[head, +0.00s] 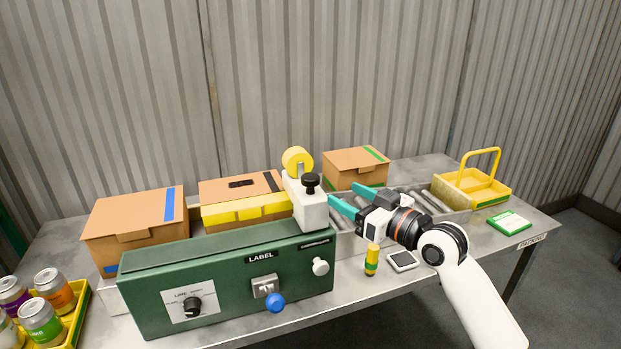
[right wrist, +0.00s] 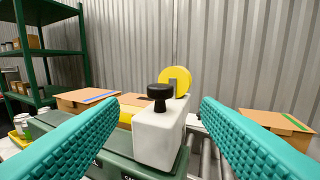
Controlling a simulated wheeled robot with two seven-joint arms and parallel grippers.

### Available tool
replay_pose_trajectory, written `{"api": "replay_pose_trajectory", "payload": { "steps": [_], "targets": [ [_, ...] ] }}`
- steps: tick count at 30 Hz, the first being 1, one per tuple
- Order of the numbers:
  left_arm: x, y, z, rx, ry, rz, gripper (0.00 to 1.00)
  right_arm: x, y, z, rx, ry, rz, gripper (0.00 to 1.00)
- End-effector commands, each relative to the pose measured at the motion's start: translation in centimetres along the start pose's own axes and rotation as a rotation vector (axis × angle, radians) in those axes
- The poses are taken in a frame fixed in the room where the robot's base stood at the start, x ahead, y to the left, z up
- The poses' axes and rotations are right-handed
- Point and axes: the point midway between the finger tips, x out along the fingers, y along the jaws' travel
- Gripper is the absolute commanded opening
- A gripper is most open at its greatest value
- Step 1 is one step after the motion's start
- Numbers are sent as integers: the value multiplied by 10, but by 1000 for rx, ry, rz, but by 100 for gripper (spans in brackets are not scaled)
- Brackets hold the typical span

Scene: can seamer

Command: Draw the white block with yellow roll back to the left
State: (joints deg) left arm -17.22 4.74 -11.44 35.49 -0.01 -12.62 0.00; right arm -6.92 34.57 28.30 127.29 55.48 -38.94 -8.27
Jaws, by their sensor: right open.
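The white block (head: 311,212) sits at the right end of the green LABEL machine (head: 215,277). It carries a yellow roll (head: 296,159) on top and a black knob (head: 311,182). My right gripper (head: 345,201) is open just to the right of the block, its teal fingers pointing at it. In the right wrist view the block (right wrist: 160,138) stands between and beyond the two fingers, with its black knob and yellow roll (right wrist: 175,81) above. The fingers look apart from the block. My left gripper is not in view.
Cardboard boxes (head: 136,222) stand behind the machine, one with a yellow band. A roller conveyor (head: 421,203) runs behind my right gripper. A yellow tray (head: 76,318) of cans is at lower left.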

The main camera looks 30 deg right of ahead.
Motion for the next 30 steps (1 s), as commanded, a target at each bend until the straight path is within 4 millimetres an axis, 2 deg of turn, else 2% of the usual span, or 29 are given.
{"api": "replay_pose_trajectory", "payload": {
  "steps": [5,12,18,24,30],
  "targets": [
    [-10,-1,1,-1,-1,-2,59,21,-1,4,5,-4,0,58],
    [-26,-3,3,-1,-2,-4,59,70,-1,4,7,-2,0,58],
    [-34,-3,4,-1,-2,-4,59,103,-1,2,6,0,0,58],
    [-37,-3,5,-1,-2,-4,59,117,0,0,3,0,0,58],
    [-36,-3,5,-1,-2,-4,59,118,0,-1,2,2,0,58]
  ]
}}
